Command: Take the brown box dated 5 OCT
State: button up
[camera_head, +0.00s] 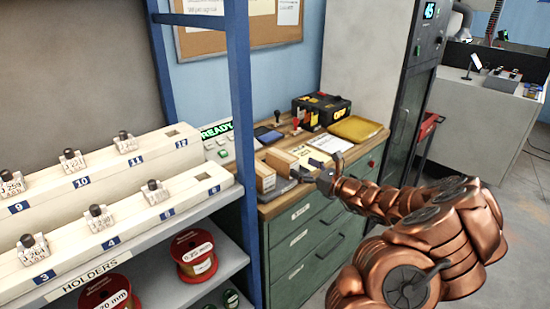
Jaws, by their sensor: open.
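Two small brown boxes stand on the wooden top of the green drawer cabinet. One brown box (264,178) is at the left edge of the top, with a pale label on its front. The other brown box (281,162) is just behind it and to the right. The print on them is too small to read, so I cannot tell which is dated 5 OCT. My gripper (318,177) is open, just right of the boxes, over the front part of the top. It appears empty. The exact gap between its fingers and the boxes is unclear.
A blue shelf post (243,130) stands just left of the boxes. A panel marked READY (217,130), a black-and-yellow case (321,110), a yellow pouch (357,129) and papers (329,143) share the cabinet top (292,208). Shelves with numbered holders (107,227) fill the left.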

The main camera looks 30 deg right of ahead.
aim_at(295, 164)
jog(key=shift+p+x, duration=0.35)
jog(key=shift+x, duration=1.3)
jog(key=shift+p+x, duration=0.7)
jog(key=shift+x, duration=1.65)
jog(key=shift+a+f, duration=0.15)
jog(key=shift+a, duration=0.05)
jog(key=shift+c, duration=0.3)
jog(key=shift+s, duration=0.1)
jog(key=c, duration=1.5)
jog(key=shift+o, duration=0.2)
